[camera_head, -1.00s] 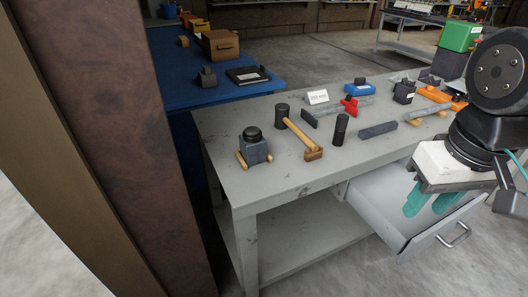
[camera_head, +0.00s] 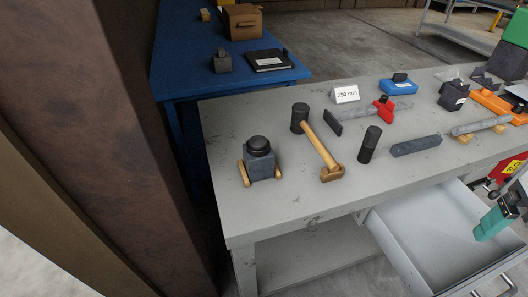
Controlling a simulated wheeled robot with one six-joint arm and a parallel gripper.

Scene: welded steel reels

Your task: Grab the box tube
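Several grey steel bar or tube pieces lie on the grey workbench (camera_head: 290,215). A dark grey square-sided bar (camera_head: 416,145) lies flat right of centre. A lighter grey length (camera_head: 480,123) rests on wooden blocks to its right. I cannot tell which one is the box tube, as no hollow end shows clearly.
A hammer (camera_head: 321,150), a black cylinder (camera_head: 370,144) and a dark block with a round black top (camera_head: 259,160) stand on the bench. A 250 mm card (camera_head: 345,93) stands behind. The open drawer (camera_head: 430,235) juts out in front. A rusty column (camera_head: 95,130) rises left.

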